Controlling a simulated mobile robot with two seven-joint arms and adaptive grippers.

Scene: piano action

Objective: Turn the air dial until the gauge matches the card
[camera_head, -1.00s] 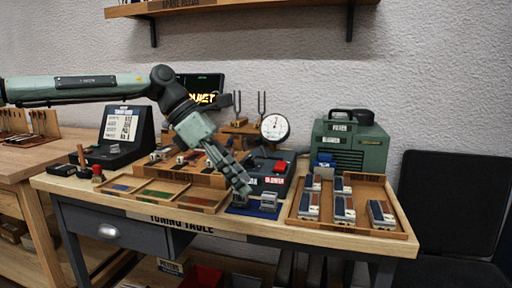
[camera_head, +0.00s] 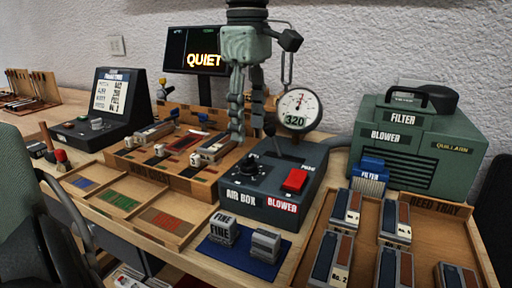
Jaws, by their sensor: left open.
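The air box (camera_head: 285,215) is a dark grey unit on the table with a black dial (camera_head: 252,167) on its top left and a red button on its right. The round white gauge (camera_head: 299,108) stands behind the box, with a red needle near the top and a "320" readout. The card (camera_head: 111,93) is white with printed lines, on the dark stand at left; its text is too small to read surely. My left gripper (camera_head: 247,130) points down from above, open and empty, its fingertips just above the dial in the picture, apart from it. My right gripper is out of view.
A green blower unit (camera_head: 425,145) stands at right, behind a wooden reed tray (camera_head: 459,222) of several reeds. A blue mat (camera_head: 235,257) with two small blocks lies in front of the box. A screen (camera_head: 196,50) reads "QUIET". A wooden rack (camera_head: 175,180) stands left.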

